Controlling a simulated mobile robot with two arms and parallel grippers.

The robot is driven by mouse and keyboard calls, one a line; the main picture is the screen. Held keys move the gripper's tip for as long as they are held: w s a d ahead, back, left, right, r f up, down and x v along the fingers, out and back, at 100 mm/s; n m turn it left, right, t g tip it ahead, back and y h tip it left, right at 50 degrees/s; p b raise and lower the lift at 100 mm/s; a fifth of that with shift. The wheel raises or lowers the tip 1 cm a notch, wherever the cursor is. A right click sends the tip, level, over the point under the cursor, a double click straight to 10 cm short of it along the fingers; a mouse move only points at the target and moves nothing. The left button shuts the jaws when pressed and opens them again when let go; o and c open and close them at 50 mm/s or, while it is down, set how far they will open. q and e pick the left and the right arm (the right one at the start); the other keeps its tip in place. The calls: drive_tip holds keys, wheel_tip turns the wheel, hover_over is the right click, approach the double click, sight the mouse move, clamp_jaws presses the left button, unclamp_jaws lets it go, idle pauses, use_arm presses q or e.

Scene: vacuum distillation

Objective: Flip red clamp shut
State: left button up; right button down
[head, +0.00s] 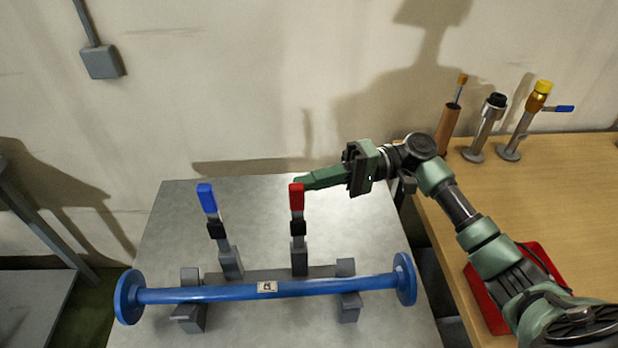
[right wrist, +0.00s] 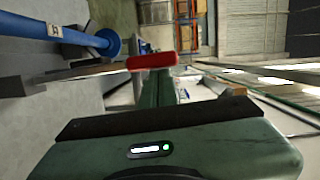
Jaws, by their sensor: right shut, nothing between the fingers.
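The red clamp (head: 297,197) stands upright on the metal table, its red handle on top of a dark stem and grey base. My right gripper (head: 302,183) is shut with nothing in it, its fingertips right at the red handle's top, on its far side. Whether they touch I cannot tell. The red handle also shows in the right wrist view (right wrist: 152,61), at the end of my green fingers (right wrist: 165,90). The blue clamp (head: 207,198) stands to the left, tilted slightly left. My left gripper is not in view.
A blue flanged pipe (head: 215,294) lies across the grey supports (head: 190,312) in front of the clamps. A wooden table (head: 560,190) at the right holds several upright tools and a red case (head: 482,300). The grey table (head: 360,235) is clear to the right of the red clamp.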

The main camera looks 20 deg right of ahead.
drive_tip(key=s+a+f+n+b, duration=0.2)
drive_tip(key=s+f+n+b, duration=0.1)
drive_tip(key=s, duration=0.5)
drive_tip(key=s+a+f+n+h+b, duration=0.1)
drive_tip(key=s+a+f+n+b, duration=0.1)
drive_tip(key=s+f+b, duration=0.3)
drive_tip(key=shift+s+a+f+n+t+h+b, duration=0.35)
drive_tip(key=shift+s+n+b, duration=0.25)
drive_tip(key=shift+s+b, duration=1.05)
drive_tip(key=shift+s, duration=0.15)
drive_tip(key=shift+r, duration=0.15)
